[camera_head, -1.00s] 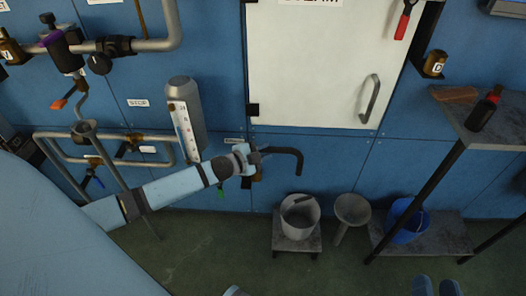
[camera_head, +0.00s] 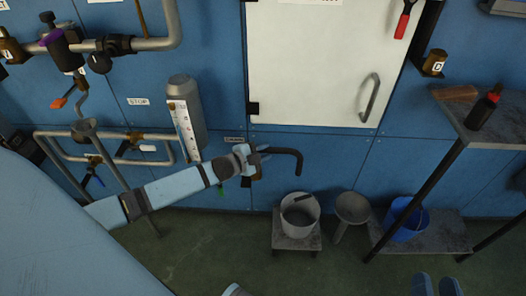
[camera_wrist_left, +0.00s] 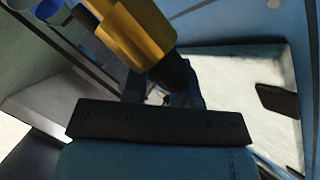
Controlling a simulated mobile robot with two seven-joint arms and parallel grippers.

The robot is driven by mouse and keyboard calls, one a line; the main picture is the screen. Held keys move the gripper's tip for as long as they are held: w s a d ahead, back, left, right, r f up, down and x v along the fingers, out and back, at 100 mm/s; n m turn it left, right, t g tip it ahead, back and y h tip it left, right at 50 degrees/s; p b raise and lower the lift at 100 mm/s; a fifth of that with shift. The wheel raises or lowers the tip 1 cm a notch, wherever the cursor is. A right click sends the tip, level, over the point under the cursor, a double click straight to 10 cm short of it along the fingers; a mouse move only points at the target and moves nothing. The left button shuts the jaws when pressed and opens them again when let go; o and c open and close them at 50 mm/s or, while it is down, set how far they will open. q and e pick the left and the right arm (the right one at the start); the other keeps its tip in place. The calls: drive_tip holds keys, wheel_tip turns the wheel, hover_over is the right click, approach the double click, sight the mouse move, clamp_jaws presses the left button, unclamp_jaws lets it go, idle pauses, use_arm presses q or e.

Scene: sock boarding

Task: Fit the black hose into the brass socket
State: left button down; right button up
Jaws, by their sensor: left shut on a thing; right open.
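My left gripper (camera_head: 261,155) is in front of the blue wall, below the white door's left corner, and is shut on the black hose (camera_head: 292,152). The hose runs right from the jaws and bends down at its free end. In the left wrist view, a brass socket (camera_wrist_left: 128,28) with a black end lies close at my left gripper (camera_wrist_left: 168,92). Whether the hose sits inside the brass is hidden. In the head view only a small brass bit (camera_head: 257,173) shows under the jaws.
A grey bucket (camera_head: 299,213) stands on a low stool, beside a grey funnel-like stand (camera_head: 352,208). A blue bucket (camera_head: 408,218) sits on the lower shelf. A grey gauge cylinder (camera_head: 187,110) and pipes are left of my gripper. Another brass fitting (camera_head: 434,64) is on the right wall.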

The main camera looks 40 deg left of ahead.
use_arm(q)
drive_tip(key=shift+f+b, duration=0.7)
drive_tip(key=shift+f, duration=0.75)
use_arm(e)
drive_tip(key=shift+f, duration=0.75)
use_arm(q)
drive_tip(key=c, duration=0.8)
unclamp_jaws()
drive_tip(key=shift+f, duration=0.1)
drive_tip(key=p+v, duration=0.3)
drive_tip(key=v, duration=1)
drive_tip(key=shift+s+a+p, duration=0.2)
drive_tip(key=shift+s+p, duration=0.15)
use_arm(e)
drive_tip(key=s+d+f+g+h, duration=0.1)
drive_tip(key=d+f+g+h, duration=0.1)
drive_tip(key=f, duration=0.5)
drive_tip(key=shift+s+d+f+g+h, duration=0.35)
drive_tip(key=shift+d+g, duration=0.25)
drive_tip(key=shift+g, duration=0.2)
drive_tip(key=shift+r, duration=0.1)
